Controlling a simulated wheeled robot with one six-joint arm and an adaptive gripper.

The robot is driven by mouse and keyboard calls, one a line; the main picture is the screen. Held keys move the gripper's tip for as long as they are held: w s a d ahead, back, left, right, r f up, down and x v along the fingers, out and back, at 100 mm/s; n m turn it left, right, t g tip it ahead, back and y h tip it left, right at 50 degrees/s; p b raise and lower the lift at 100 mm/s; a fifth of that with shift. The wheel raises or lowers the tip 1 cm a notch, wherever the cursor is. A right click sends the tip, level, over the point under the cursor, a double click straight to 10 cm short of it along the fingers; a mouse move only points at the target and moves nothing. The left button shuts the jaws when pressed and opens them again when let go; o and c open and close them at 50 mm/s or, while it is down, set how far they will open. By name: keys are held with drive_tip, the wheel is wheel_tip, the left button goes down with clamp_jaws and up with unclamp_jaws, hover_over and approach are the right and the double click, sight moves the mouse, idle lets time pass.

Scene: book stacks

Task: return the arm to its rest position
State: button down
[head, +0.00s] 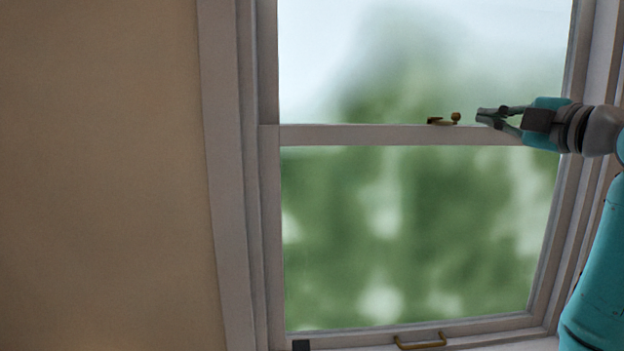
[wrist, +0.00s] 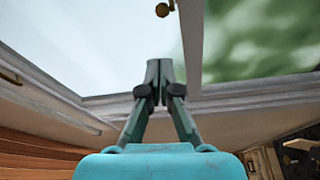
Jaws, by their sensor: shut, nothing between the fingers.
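My gripper (head: 481,116) is at the right in the head view, pointing left in front of the window. Its fingers are closed together with nothing between them, as the wrist view also shows (wrist: 159,66). My arm reaches in from the right edge of the head view. The fingertips appear just right of the brass window latch (head: 443,120) on the middle rail. I cannot tell how far they are from it in depth, but a gap shows between them.
A sash window (head: 400,135) fills the middle and right, with a brass handle (head: 420,342) on its bottom rail. A bare beige wall (head: 100,180) is at the left. In the wrist view, wood slats (wrist: 30,152) show at lower left and dark clutter (wrist: 295,155) at lower right.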

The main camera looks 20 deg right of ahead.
drive_tip(key=shift+f, duration=0.1)
drive_tip(key=w+a+f+m+h, duration=0.1)
drive_tip(key=w+a+f+m, duration=0.2)
drive_tip(key=f, duration=0.9)
drive_tip(key=w+a+f+m, duration=0.1)
drive_tip(key=w+f+m, duration=0.3)
drive_tip(key=f, duration=0.9)
drive_tip(key=s+a+f+m, duration=0.2)
drive_tip(key=a+f, duration=0.1)
drive_tip(key=f, duration=0.5)
drive_tip(key=s+a+f+m+g+h, duration=0.1)
drive_tip(key=s+a+f+m, duration=0.15)
drive_tip(key=f, duration=0.45)
drive_tip(key=s+a+f+m, duration=0.2)
drive_tip(key=a+f, duration=0.2)
drive_tip(key=f, duration=0.4)
drive_tip(key=s+a+f+m+g, duration=0.1)
drive_tip(key=s+a+f, duration=0.4)
drive_tip(key=s+f, duration=0.25)
drive_tip(key=s+a+f+m+g, duration=0.1)
drive_tip(key=s+a+f, duration=0.45)
drive_tip(key=s, duration=0.35)
drive_tip(key=s+a+y, duration=0.1)
drive_tip(key=s+a, duration=0.2)
drive_tip(key=s, duration=0.8)
drive_tip(key=s+a+g+y, duration=0.1)
drive_tip(key=s+a, duration=0.1)
drive_tip(key=s, duration=1)
drive_tip(key=shift+a, duration=0.4)
